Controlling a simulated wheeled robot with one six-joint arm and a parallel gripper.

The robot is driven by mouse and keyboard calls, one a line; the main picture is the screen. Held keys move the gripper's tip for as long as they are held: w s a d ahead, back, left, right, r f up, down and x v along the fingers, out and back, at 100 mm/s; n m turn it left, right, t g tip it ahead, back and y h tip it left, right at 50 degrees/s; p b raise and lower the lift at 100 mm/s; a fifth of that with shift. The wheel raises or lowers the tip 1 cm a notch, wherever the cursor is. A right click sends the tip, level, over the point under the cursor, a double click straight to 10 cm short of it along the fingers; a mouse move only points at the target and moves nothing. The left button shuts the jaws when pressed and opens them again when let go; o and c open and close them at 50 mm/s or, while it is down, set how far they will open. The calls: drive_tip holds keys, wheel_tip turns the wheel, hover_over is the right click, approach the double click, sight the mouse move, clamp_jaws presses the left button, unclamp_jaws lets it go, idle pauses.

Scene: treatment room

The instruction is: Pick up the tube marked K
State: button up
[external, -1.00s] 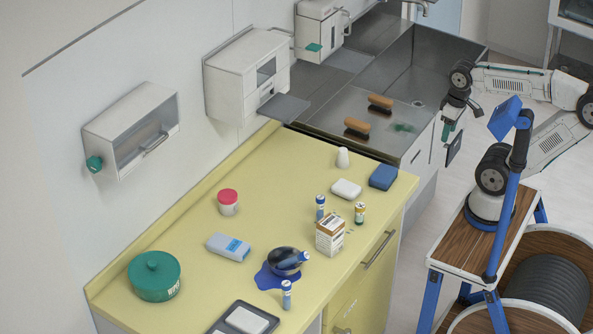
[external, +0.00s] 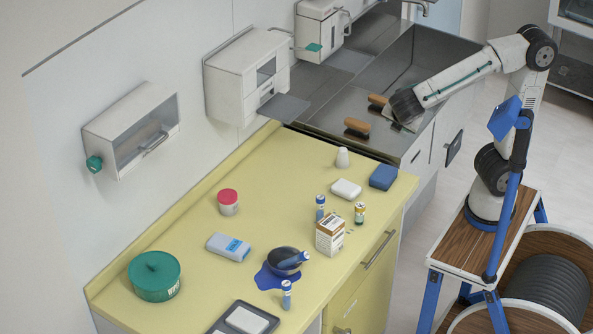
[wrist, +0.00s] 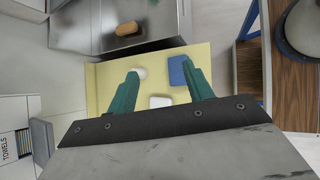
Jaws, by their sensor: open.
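Several small tubes are on the yellow counter in the external view. One blue and white tube (external: 320,207) stands behind the carton, and a gold and green tube (external: 360,212) stands to its right. Another blue and white tube (external: 286,294) stands by the blue spill, and a blue one (external: 301,257) leans in the dark bowl. Their markings are too small to read, so I cannot tell which is K. My gripper (wrist: 160,71) is open and empty, its green fingers apart in the wrist view. It is above the sink side, away from the tubes.
The carton (external: 330,234), white block (external: 346,189), blue block (external: 383,177) and white cone (external: 342,158) crowd the tubes' area. The dark bowl (external: 284,262) sits on a blue spill. The counter's left middle is clearer.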

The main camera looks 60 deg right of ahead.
drive_tip(key=a+n+t, duration=0.4)
drive_tip(key=a+n, duration=0.3)
drive_tip(key=a, duration=0.5)
drive_tip(key=n+t+y, duration=0.1)
drive_tip(key=n+t, duration=0.3)
drive_tip(key=n, duration=0.1)
hover_over(363, 215)
drive_tip(key=s+a, duration=0.3)
wheel_tip(363, 215, down, 2)
wheel_tip(363, 215, down, 19)
drive_tip(key=shift+r, duration=0.1)
drive_tip(key=shift+w+d+f, duration=0.1)
drive_tip(key=shift+d+f, duration=0.05)
drive_tip(key=shift+f, duration=0.25)
drive_tip(key=x, duration=0.6)
drive_tip(key=shift+d+f, duration=0.15)
drive_tip(key=shift+d, duration=0.3)
drive_tip(key=shift+w+d+f, duration=0.2)
drive_tip(key=shift+w+f, duration=0.05)
drive_tip(key=shift+w, duration=0.1)
drive_tip(key=c, duration=1.1)
